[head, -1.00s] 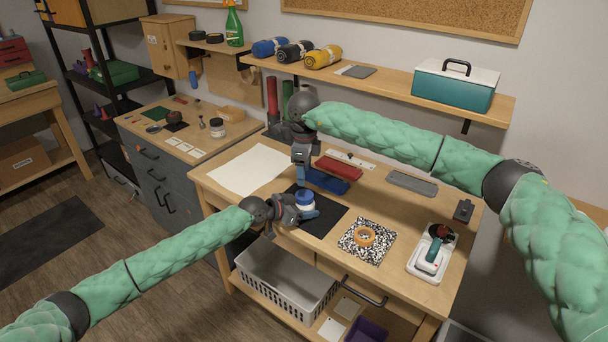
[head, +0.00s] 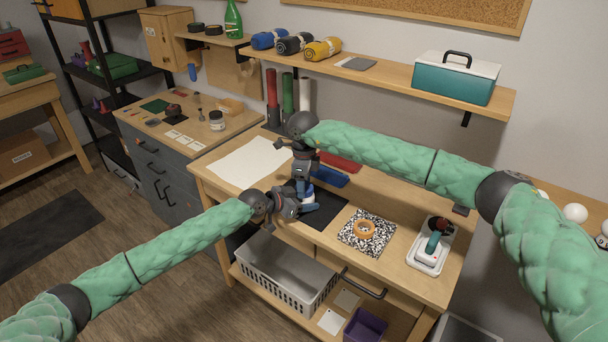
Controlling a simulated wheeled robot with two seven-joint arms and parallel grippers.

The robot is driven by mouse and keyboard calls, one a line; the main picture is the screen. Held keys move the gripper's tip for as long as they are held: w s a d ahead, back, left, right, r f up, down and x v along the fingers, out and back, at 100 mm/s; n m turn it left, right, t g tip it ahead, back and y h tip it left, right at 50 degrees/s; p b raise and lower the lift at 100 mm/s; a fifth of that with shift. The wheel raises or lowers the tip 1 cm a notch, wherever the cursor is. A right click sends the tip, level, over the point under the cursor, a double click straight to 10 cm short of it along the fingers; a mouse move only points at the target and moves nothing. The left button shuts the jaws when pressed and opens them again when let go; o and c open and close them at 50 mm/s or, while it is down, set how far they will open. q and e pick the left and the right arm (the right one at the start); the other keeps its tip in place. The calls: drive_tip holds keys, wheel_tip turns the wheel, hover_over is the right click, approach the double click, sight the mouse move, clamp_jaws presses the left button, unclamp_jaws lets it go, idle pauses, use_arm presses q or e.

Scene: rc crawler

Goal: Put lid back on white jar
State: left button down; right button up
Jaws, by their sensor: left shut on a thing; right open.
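The small white jar (head: 309,193) stands at the black mat (head: 327,216) on the workbench, mostly hidden by my grippers. My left gripper (head: 303,207), coming in from the left, is shut on the jar low on its side. My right gripper (head: 303,189) points down over the jar top, with its blue fingers open around or just above it. The dark blue lid is hidden now, so I cannot tell whether it is seated or touched by the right fingers.
A patterned mat with an orange tape roll (head: 364,229) lies to the right. A blue item (head: 329,176) and a red item (head: 341,161) lie behind. White paper (head: 252,161) covers the bench's left.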

drive_tip(key=shift+f, duration=0.15)
drive_tip(key=shift+c, duration=0.4)
drive_tip(key=c, duration=0.7)
drive_tip(key=o, duration=1)
drive_tip(key=shift+o, duration=0.2)
drive_tip(key=shift+r, duration=2.3)
